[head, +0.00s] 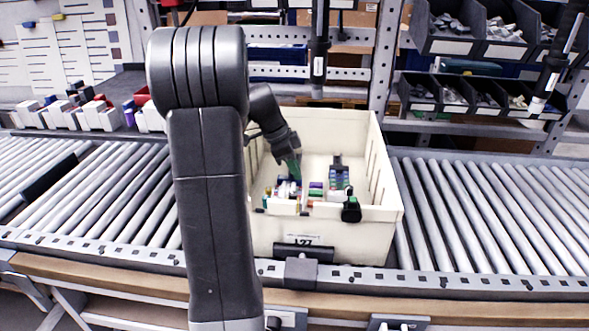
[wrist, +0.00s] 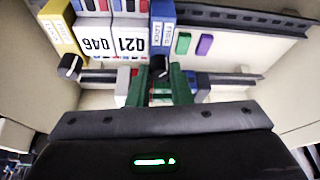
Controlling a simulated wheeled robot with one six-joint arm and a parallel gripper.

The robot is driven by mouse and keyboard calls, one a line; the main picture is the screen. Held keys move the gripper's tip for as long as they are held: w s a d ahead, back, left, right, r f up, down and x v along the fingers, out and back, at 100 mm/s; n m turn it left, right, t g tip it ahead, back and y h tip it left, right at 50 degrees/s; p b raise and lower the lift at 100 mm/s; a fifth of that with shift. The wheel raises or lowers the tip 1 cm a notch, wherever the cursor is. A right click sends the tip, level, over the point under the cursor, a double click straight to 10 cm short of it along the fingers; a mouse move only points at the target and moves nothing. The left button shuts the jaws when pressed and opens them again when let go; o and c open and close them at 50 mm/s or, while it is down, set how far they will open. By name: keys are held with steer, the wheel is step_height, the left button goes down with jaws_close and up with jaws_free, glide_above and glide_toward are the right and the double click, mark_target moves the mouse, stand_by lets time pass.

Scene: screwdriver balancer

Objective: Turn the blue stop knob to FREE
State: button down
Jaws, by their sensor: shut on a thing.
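The blue stop (wrist: 162,30) is a blue block with a white label in the upper middle of the wrist view. Its black knob (wrist: 160,70) sits at its lower end, with a small pale mark whose direction I cannot read surely. My gripper (wrist: 167,82) has green fingers, one on each side of this knob, and is shut on it. In the head view my gripper (head: 292,168) reaches down into the cream bin (head: 386,213), left of centre, and the blue knob is hidden there. A yellow block (wrist: 58,25) with its own black knob (wrist: 70,67) stands to the left.
White numbered blocks (wrist: 105,42) stand between the yellow and blue blocks. A green piece (wrist: 183,43) and a purple piece (wrist: 205,44) lie to the right. The bin walls surround the gripper. A black object (head: 351,209) stands at the front rim. Rollers (head: 480,210) flank the bin.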

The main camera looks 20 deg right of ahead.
steer(key=shift+m+g, duration=0.3)
steer(key=shift+m, duration=0.6)
steer(key=c, duration=1.3)
jaws_free()
steer(key=shift+w+r, duration=0.1)
steer(key=p+v, duration=0.2)
steer(key=v, duration=1.1)
steer(key=shift+w+r, duration=0.15)
steer(key=shift+r, duration=0.15)
steer(key=shift+f, duration=0.1)
